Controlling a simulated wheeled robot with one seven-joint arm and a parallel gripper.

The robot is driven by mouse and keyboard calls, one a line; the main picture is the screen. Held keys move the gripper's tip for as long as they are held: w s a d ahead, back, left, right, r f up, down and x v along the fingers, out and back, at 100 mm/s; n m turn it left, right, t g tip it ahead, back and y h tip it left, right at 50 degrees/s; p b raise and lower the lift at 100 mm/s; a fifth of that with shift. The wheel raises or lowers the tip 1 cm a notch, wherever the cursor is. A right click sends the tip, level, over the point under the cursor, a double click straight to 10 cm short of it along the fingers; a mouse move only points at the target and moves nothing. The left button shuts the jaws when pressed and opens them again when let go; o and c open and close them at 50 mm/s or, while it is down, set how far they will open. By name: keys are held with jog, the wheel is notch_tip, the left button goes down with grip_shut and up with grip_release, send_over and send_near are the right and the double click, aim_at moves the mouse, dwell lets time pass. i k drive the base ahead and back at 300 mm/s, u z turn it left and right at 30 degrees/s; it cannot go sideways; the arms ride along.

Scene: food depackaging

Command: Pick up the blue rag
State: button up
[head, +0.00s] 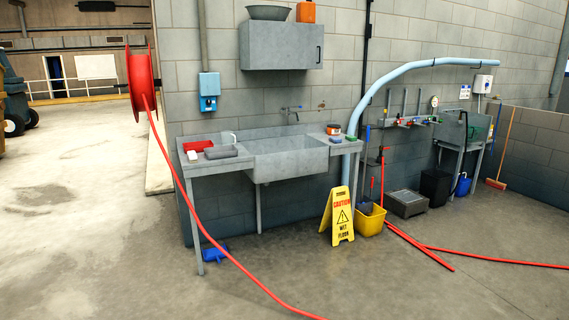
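A crumpled-looking blue item (215,253) lies on the floor by the front left leg of the sink table. A small flat blue item (336,140) lies on the right end of the sink table (245,160), beside a green item (348,138). Both are too small to tell which one is the rag. My gripper is not in the head view.
A red hose (190,190) runs from a wall reel (140,82) across the floor in front of the table. A yellow caution sign (341,217) and yellow bucket (371,220) stand right of the sink. The floor at left is open.

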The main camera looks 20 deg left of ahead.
aim_at(335, 140)
jog(key=z, duration=0.1)
jog(key=i, duration=5.05)
jog(key=u, duration=1)
jog(key=i, duration=1.5)
jog(key=u, duration=0.4)
